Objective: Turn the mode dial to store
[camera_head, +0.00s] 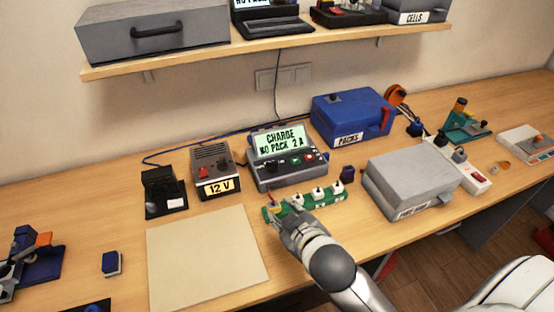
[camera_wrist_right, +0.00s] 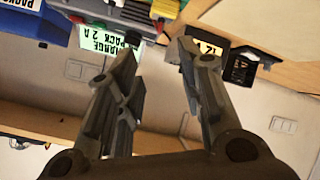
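The grey charger (camera_head: 288,180) stands at the back middle of the bench. Its lit screen (camera_head: 278,140) reads CHARGE, NO PACK, 2 A. Below the screen are a dark knob (camera_head: 269,168), which may be the mode dial, and red and green buttons; its pointer is too small to read. My right gripper (camera_head: 287,208) is in front of the charger, over the green strip (camera_head: 326,197), apart from the dial. The right wrist view shows the gripper (camera_wrist_right: 156,54) open and empty, with the charger screen (camera_wrist_right: 97,38) upside down beyond it. My left gripper is not in view.
A 12 V supply (camera_head: 214,168) stands left of the charger and a blue PACKS case (camera_head: 350,113) behind it to the right. A grey box (camera_head: 410,175) stands at right. A beige mat (camera_head: 205,255) lies clear at front. A shelf (camera_head: 260,50) hangs above.

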